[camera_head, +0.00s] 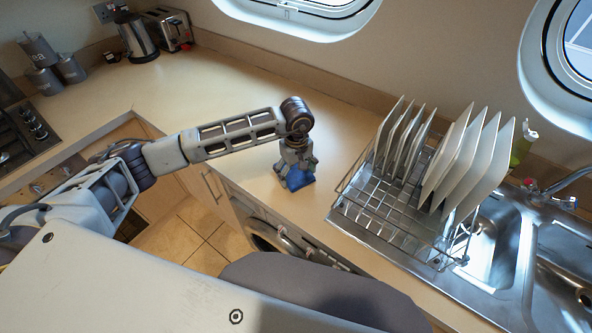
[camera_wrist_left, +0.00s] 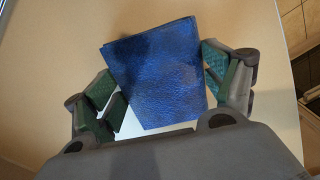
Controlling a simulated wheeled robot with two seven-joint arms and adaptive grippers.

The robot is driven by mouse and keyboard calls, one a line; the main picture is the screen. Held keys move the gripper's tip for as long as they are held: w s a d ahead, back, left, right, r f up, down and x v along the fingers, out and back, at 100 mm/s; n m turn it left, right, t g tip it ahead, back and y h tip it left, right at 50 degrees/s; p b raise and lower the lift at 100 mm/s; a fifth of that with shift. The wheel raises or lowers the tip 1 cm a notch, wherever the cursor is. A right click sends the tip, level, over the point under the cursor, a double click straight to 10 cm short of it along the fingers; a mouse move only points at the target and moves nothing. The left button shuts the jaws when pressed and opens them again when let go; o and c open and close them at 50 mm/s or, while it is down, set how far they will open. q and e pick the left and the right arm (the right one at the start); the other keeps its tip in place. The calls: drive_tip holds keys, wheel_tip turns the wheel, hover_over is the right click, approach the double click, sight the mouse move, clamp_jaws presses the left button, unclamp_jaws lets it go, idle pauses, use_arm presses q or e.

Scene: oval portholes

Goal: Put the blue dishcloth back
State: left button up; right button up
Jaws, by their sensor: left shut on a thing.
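The blue dishcloth (camera_wrist_left: 158,75) is a folded, roughly square pad. In the left wrist view it sits between the two fingers of my left gripper (camera_wrist_left: 160,90). In the head view the left gripper (camera_head: 297,172) points down at the counter, left of the dish rack, and is shut on the cloth. Only a bit of blue cloth (camera_head: 300,180) shows under the fingers there. The cloth is on or just above the counter; I cannot tell which. My right gripper is in neither view.
The beige counter (camera_head: 240,95) is clear around the left gripper. A wire dish rack (camera_head: 385,212) with several upright plates (camera_head: 462,155) stands to the right, beside the steel sink (camera_head: 500,245). A kettle (camera_head: 137,38) and toaster (camera_head: 170,28) stand at the back left.

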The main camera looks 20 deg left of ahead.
sight(296, 173)
use_arm(q)
drive_tip(key=shift+f, duration=0.15)
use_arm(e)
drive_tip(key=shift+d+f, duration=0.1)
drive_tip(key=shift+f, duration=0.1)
use_arm(q)
drive_tip(key=o, duration=0.6)
drive_tip(key=shift+o, duration=0.9)
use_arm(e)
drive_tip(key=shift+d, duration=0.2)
use_arm(q)
drive_tip(key=shift+r, duration=0.2)
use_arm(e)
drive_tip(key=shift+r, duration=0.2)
use_arm(q)
wheel_tip(296, 173, up, 12)
drive_tip(key=b, duration=0.2)
drive_tip(key=shift+b, duration=0.3)
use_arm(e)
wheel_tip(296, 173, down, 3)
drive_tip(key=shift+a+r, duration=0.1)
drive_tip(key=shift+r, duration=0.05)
